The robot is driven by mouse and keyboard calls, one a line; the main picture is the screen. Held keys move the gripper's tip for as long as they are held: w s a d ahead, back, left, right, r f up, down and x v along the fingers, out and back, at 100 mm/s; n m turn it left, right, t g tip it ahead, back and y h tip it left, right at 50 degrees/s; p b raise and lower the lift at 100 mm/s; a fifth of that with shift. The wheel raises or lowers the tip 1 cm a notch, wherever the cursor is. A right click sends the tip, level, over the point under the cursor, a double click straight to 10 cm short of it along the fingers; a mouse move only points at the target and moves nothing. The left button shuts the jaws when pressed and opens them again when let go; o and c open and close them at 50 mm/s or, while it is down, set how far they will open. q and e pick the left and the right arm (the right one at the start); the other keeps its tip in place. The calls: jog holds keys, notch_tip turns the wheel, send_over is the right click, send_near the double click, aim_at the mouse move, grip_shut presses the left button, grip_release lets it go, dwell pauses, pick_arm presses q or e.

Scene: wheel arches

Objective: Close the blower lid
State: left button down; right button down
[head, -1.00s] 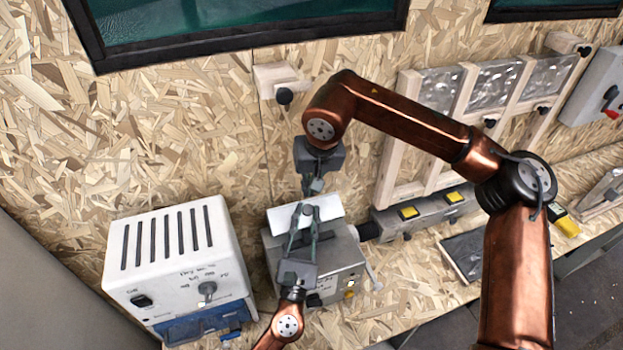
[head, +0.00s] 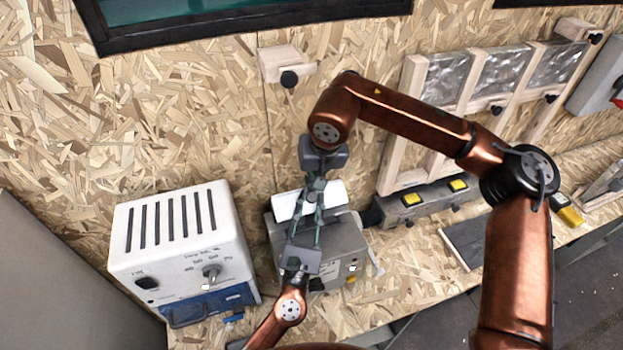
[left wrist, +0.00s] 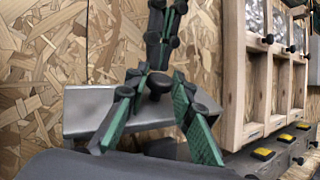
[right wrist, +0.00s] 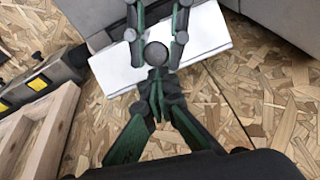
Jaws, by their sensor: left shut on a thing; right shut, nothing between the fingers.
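The blower (head: 345,240) is a grey box on the bench, in the middle of the head view. Its pale lid (head: 334,193) stands tilted up at the box's back; the lid also shows in the left wrist view (left wrist: 90,108) and right wrist view (right wrist: 112,72). My left gripper (head: 312,206) reaches up from the front, its fingers shut on the dark round lid knob (right wrist: 156,54). My right gripper (head: 315,186) comes from above, fingers shut and empty, close to the knob and the left fingertips. Whether they touch is unclear.
A white slotted unit (head: 180,245) with a blue front stands left of the blower. A grey box with yellow switches (head: 430,205) and a wooden frame (head: 395,150) are to the right. A wooden block with a black knob (head: 285,65) is on the wall above.

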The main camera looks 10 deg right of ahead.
pick_arm(q)
jog(key=c, duration=1.7)
grip_release()
jog(key=shift+w+a, duration=0.25)
jog(key=shift+o, duration=0.2)
jog(key=shift+s+d, duration=0.1)
